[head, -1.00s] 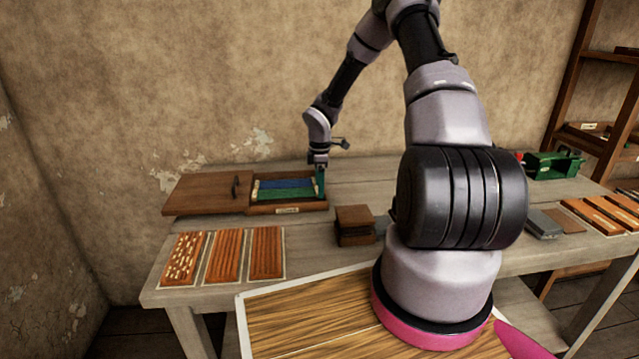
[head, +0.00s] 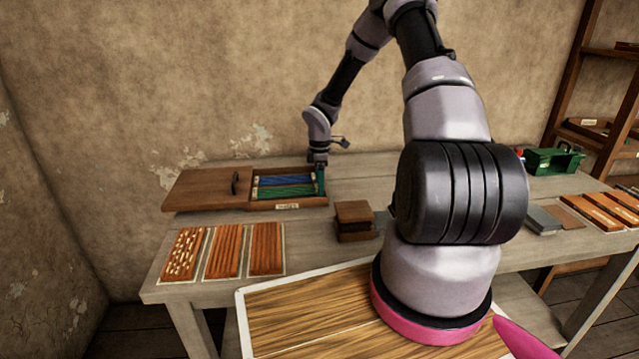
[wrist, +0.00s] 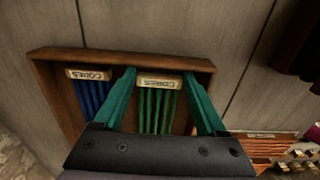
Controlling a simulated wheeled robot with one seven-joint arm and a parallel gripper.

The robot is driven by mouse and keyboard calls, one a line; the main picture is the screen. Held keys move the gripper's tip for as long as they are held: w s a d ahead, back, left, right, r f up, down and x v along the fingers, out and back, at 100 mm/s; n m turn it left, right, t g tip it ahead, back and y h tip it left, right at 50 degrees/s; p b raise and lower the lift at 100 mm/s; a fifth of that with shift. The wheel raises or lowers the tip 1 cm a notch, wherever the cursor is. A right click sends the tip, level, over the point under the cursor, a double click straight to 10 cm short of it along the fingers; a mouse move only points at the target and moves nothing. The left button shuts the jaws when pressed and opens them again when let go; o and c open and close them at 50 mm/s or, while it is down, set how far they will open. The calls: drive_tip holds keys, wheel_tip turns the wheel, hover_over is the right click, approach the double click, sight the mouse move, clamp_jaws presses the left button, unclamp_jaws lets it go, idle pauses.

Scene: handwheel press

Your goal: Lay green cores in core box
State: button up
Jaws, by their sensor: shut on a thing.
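The core box (head: 290,205) is an open wooden tray at the back left of the bench; its rim also shows in the wrist view (wrist: 120,55). The blue cores (head: 285,181) lie along its back side; in the wrist view they (wrist: 92,100) are at the left. The green cores (head: 285,191) are beside them, inside the box walls, with a pale "CORES" label at the end (wrist: 158,82). My gripper (head: 320,181) is at the box's right end, its teal fingers on either side of the green cores (wrist: 155,112), shut on them. I cannot tell whether they touch the box floor.
A wooden lid with a dark handle (head: 205,188) lies left of the box. Three patterned wooden blocks (head: 222,252) lie at the bench's front left. A small brown block stack (head: 354,220) stands right of the box. A green device (head: 555,161) stands far right.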

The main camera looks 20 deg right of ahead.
drive_tip(key=shift+f, duration=0.2)
idle(0.5)
drive_tip(key=o, duration=1.5)
drive_tip(key=shift+r, duration=3.5)
